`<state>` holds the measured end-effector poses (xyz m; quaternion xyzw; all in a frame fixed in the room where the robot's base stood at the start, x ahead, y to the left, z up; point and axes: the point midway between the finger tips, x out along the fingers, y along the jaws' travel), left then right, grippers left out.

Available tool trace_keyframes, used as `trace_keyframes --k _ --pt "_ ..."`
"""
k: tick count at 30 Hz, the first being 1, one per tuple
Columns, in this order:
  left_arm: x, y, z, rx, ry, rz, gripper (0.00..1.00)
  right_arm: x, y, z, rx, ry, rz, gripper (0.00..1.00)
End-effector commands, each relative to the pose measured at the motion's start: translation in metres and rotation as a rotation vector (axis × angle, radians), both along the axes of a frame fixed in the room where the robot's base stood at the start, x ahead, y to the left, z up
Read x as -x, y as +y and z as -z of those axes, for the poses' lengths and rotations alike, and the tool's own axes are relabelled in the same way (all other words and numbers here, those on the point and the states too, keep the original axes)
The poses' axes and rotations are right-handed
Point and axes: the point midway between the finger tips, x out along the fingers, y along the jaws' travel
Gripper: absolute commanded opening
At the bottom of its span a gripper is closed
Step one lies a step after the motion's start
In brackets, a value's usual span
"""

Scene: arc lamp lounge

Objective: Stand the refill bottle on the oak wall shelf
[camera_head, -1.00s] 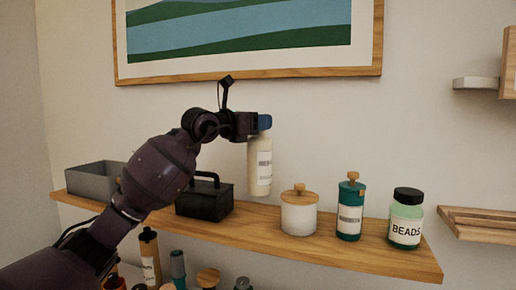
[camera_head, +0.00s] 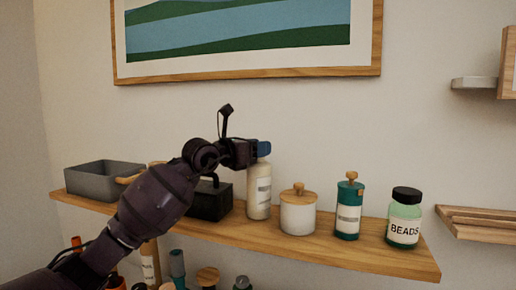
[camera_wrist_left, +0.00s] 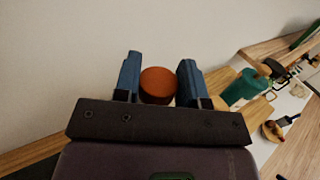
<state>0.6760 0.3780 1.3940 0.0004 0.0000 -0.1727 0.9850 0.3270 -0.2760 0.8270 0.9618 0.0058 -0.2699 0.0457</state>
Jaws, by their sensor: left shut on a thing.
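The refill bottle (camera_head: 259,192), cream with a white label, is upright at the oak wall shelf (camera_head: 330,252), between a black lidded box and a white jar. Its base appears at the shelf board; I cannot tell for sure that it touches. My left gripper (camera_head: 263,149) is shut on the bottle's top. In the left wrist view the bottle's round brown cap (camera_wrist_left: 158,85) sits between the blue fingers of the left gripper (camera_wrist_left: 159,82). My right gripper is not in view.
On the shelf stand a grey bin (camera_head: 104,181), the black box (camera_head: 210,198), the white jar (camera_head: 298,214) with wooden lid, a teal canister (camera_head: 348,208) and a BEADS jar (camera_head: 405,218). Several bottles stand below. A framed picture (camera_head: 240,74) hangs above.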

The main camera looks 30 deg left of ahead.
Motion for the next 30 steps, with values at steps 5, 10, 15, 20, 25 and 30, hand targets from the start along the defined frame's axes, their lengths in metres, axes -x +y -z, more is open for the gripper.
trace_keyframes --k 5,10,15,20,25,30 --pt "0.000 0.000 0.002 0.000 0.001 0.000 0.56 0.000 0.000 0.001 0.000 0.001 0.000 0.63" --pt "0.000 0.000 0.001 0.000 0.000 0.000 0.63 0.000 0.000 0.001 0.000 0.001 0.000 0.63" --pt "0.000 0.000 0.000 0.000 0.000 0.000 0.63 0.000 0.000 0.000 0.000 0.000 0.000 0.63" --pt "0.008 0.004 0.001 -0.001 0.002 -0.002 0.63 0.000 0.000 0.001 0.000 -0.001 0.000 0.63" --pt "0.036 0.014 0.003 -0.002 0.002 -0.001 0.63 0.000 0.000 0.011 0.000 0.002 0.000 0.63" --pt "0.068 0.025 0.003 -0.003 0.002 -0.002 0.63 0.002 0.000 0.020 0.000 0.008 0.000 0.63"
